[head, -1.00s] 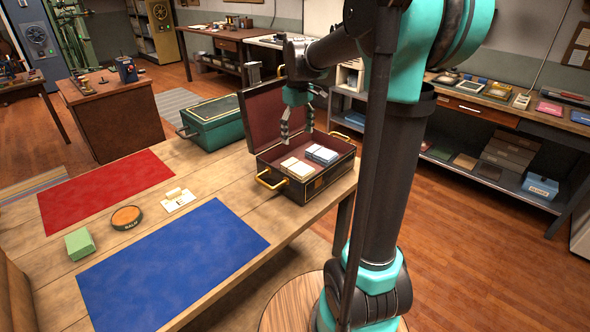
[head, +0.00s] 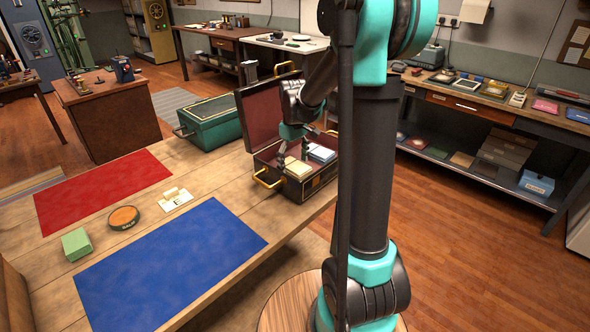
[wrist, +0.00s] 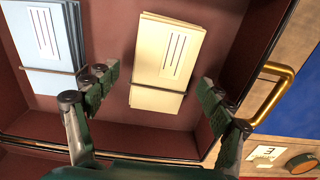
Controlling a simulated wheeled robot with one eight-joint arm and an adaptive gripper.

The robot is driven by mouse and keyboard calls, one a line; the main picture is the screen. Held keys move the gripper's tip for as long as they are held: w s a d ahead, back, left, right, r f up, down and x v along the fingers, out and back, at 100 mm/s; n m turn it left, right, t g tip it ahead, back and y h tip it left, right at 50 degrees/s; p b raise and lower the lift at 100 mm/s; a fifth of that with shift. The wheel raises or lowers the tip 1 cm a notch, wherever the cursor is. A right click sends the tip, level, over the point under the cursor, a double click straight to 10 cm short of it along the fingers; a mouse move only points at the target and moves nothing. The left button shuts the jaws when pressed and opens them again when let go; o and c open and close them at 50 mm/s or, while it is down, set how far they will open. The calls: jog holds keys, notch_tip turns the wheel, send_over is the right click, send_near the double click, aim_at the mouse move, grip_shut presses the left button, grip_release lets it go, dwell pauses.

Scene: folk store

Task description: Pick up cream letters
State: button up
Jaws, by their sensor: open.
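The cream letters (wrist: 168,60) are a tied bundle with a dark band, lying in the open dark case (head: 275,188) with a red lining. In the head view the cream letters (head: 294,167) sit in the near left part of the case. My gripper (wrist: 160,100) is open and empty in the wrist view, with one finger on each side of the cream bundle's near end. In the head view my gripper (head: 293,155) is down inside the case, over the letters, and partly hides them. I cannot tell whether the fingers touch the bundle.
A blue letter bundle (wrist: 46,45) lies left of the cream one in the wrist view. The case wall and brass handle (wrist: 268,97) are close by on the right. A green box (head: 207,122), red mat (head: 103,190) and blue mat (head: 170,262) are on the table.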

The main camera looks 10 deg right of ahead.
jog(key=c, duration=1.3)
